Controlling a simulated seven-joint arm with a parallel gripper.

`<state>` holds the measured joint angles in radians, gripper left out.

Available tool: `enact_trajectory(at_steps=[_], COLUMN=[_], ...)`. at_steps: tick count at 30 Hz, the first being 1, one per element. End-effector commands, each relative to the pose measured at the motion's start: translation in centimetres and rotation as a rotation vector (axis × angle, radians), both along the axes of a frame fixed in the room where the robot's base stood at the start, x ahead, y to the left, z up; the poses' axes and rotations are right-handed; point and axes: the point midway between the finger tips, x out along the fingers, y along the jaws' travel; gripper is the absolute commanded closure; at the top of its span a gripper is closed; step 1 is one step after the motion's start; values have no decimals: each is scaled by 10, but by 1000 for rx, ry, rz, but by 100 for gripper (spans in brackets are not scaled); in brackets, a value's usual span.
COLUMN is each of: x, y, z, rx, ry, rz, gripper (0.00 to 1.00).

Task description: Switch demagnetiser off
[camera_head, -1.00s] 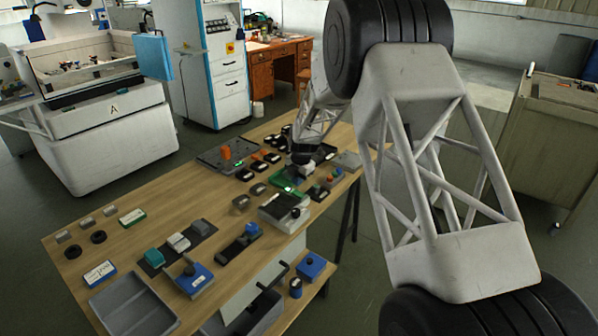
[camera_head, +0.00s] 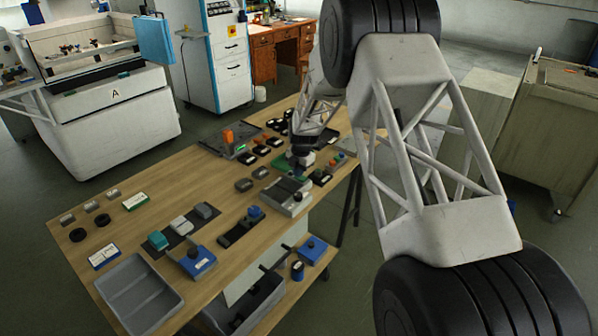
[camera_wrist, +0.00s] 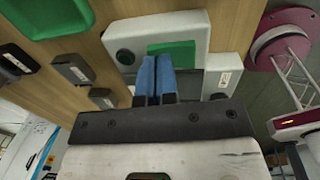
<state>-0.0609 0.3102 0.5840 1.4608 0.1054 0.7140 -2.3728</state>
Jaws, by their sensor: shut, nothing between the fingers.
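My gripper (camera_wrist: 156,80) is shut and empty, its two blue fingers side by side. In the wrist view the fingers overlap a pale grey box (camera_wrist: 190,30) with a green panel (camera_wrist: 185,47) and a dark round knob (camera_wrist: 125,57). I cannot tell whether the fingertips touch it. No readable name marks the demagnetiser, so I cannot confirm that this box is it. In the head view my gripper (camera_head: 299,170) is low over the far right part of the bench, just behind a pale box with a dark knob (camera_head: 288,199). Its fingertips are hard to make out there.
Dark small blocks (camera_wrist: 72,69) and a green tray (camera_wrist: 48,12) lie left of the box in the wrist view. The wooden bench (camera_head: 150,225) carries several devices and a grey tray (camera_head: 139,294). Its left middle has bare wood.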

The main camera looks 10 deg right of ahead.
Motion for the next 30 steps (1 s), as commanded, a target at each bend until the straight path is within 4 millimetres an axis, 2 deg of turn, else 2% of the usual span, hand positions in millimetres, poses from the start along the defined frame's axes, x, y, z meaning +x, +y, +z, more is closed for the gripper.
enact_trajectory(at_steps=[30], x=[-11], y=[-11], z=[1], rx=[-8], ry=[9], rz=[0], gripper=[100])
